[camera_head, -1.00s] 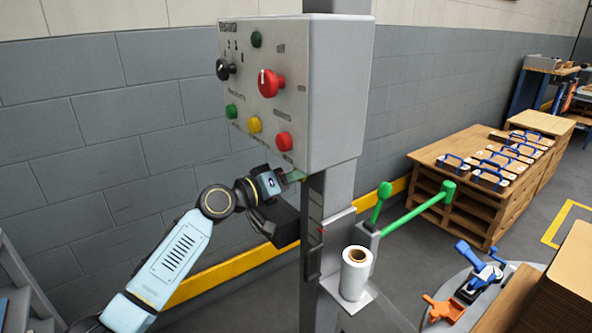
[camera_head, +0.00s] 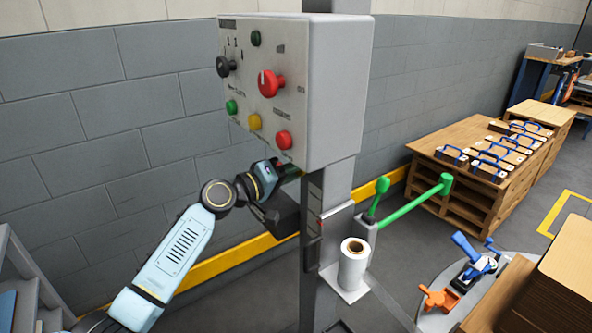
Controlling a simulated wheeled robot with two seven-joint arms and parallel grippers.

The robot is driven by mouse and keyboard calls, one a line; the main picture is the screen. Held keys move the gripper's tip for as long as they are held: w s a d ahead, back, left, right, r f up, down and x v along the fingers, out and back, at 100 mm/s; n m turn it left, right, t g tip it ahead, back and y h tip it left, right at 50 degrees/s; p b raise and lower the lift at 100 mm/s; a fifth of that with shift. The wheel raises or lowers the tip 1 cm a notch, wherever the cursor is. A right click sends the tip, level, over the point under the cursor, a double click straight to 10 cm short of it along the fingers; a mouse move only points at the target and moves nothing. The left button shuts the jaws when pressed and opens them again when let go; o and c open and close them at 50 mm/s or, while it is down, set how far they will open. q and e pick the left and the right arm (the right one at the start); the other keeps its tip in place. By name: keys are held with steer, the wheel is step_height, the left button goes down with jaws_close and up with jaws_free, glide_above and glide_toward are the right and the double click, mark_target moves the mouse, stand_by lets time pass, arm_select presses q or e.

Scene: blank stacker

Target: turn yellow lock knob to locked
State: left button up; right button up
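The grey control box (camera_head: 335,90) is mounted on a post and carries several knobs and buttons. A round yellow control (camera_head: 254,122) sits low on its front face, between a green button (camera_head: 231,107) and a red button (camera_head: 283,140). I cannot tell whether this is the lock knob or how it is set. My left gripper (camera_head: 292,171) is at the box's lower edge, below the red button and to the lower right of the yellow control. Its fingers are too small and hidden to read; a bit of green shows by them. My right gripper is out of view.
A large red knob (camera_head: 270,84) and a black knob (camera_head: 225,67) stick out of the panel. Below are a white roll (camera_head: 354,262) on a bracket and a green-handled lever (camera_head: 412,207). A grey wall (camera_head: 90,120) stands behind.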

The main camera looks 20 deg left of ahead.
arm_select(q)
steer(key=o, duration=1)
steer(key=shift+p+v, duration=0.5)
steer(key=shift+v, duration=6.25)
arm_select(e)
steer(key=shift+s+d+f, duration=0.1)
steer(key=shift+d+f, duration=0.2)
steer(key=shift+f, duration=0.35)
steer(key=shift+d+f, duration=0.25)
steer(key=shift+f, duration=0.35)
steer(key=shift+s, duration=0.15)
